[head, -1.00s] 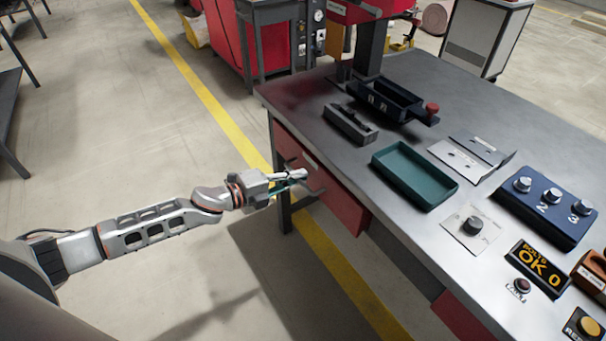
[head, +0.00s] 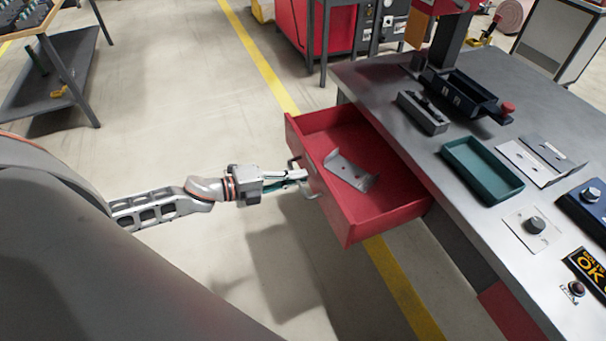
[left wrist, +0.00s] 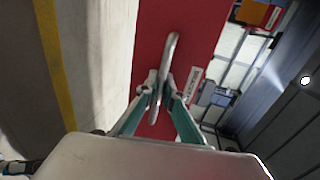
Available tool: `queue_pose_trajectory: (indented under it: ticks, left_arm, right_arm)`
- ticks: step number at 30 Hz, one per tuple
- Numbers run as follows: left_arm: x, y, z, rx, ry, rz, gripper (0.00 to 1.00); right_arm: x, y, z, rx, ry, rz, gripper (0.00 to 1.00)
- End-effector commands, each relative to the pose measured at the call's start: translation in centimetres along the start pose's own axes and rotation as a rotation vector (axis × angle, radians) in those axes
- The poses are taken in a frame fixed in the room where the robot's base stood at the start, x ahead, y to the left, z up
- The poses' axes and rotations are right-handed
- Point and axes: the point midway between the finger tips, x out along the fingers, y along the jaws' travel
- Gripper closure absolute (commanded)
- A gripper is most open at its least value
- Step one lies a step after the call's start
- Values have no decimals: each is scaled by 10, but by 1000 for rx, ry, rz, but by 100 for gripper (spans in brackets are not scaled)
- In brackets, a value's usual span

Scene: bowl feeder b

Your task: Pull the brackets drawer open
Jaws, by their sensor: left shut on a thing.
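The red drawer (head: 385,206) stands well out from the workbench in the head view. A grey metal bracket (head: 350,171) lies inside it. My left gripper (head: 303,176) is at the drawer front and shut on its handle (head: 312,192). In the left wrist view the two fingers (left wrist: 159,92) close around the metal bar handle (left wrist: 171,52) on the red drawer front (left wrist: 115,45). A label (left wrist: 192,84) sits beside the handle, its text too small to read. My right gripper is not in view.
The bench top (head: 440,100) carries a green tray (head: 482,170), a black bin fixture (head: 462,95), a grey block (head: 422,112) and a knob panel (head: 531,228). A dark shelf table (head: 60,85) stands at the far left. The floor (head: 190,110) between is clear.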

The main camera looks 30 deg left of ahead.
Motion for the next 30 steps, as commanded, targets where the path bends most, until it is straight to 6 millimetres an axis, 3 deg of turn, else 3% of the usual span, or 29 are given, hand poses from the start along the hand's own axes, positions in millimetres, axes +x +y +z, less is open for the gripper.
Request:
queue_pose_trajectory:
  ticks: [15,16,17,30]
  left_arm:
    - [-3,1,0,0,0,0,100]
    - [-3,1,0,0,0,0,85]
    - [-3,1,0,0,0,0,78]
    - [-7,1,0,-1,0,0,76]
  right_arm:
    - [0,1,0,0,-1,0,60]
    - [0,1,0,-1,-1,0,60]
    - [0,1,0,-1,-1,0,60]
    - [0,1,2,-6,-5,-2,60]
